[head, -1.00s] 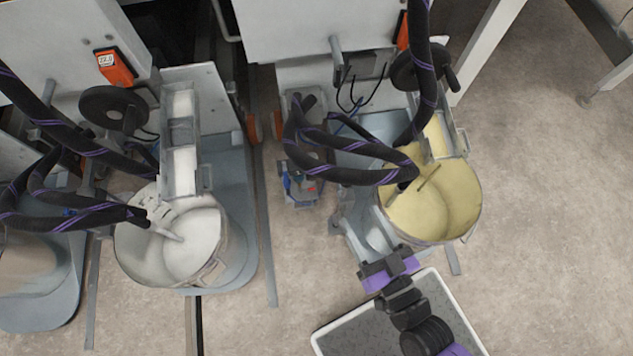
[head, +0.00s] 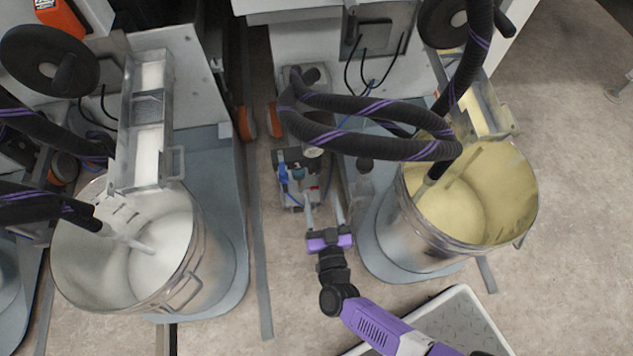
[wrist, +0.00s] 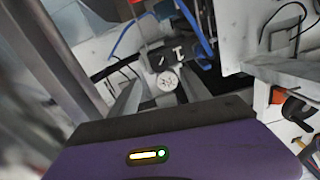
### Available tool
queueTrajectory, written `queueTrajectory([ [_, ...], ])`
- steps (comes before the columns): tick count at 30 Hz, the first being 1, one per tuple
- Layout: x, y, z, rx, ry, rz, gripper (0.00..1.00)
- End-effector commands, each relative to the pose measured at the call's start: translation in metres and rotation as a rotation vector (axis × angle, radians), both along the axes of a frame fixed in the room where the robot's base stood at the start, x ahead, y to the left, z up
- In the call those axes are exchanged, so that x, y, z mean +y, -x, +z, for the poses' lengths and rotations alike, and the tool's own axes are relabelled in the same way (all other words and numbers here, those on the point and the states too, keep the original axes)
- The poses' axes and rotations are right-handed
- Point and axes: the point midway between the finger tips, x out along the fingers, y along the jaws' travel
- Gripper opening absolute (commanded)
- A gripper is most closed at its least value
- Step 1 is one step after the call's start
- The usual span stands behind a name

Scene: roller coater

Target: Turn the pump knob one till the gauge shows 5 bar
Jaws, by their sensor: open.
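A small pump unit (head: 298,182) with blue and red fittings stands on the floor between the two drums in the head view. My gripper (head: 325,207) is open and empty, its two fingers pointing at the front of this unit. In the wrist view a small pale round face with dark marks (wrist: 167,82) shows between the fingers, in front of a dark block (wrist: 160,57) with a pale fitting. I cannot tell whether this face is the knob or the gauge, and no reading is legible. Contact is not clear.
A drum of yellow liquid (head: 407,222) stands close right of my gripper, and a drum of white liquid (head: 200,262) stands left. A thick black hose (head: 375,150) loops above the pump unit. A grey-topped platform (head: 455,325) lies at the front right.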

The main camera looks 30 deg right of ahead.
Motion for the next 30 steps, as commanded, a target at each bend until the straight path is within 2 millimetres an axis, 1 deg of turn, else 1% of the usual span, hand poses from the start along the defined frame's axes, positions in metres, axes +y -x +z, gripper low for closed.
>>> queueTrajectory([
  [5,-0.006,-0.020,-0.001,-0.003,0.000,-0.002,0.55],
  [12,-0.018,-0.055,-0.002,-0.003,-0.001,-0.002,0.55],
  [15,-0.021,-0.064,-0.001,-0.002,0.000,-0.002,0.55],
  [21,-0.024,-0.073,0.000,-0.001,0.000,-0.001,0.55],
  [27,-0.024,-0.073,0.000,-0.001,0.000,-0.001,0.55],
  [28,-0.024,-0.073,0.000,-0.001,0.000,-0.001,0.52],
  [30,-0.024,-0.072,0.000,-0.001,0.000,-0.001,0.38],
])
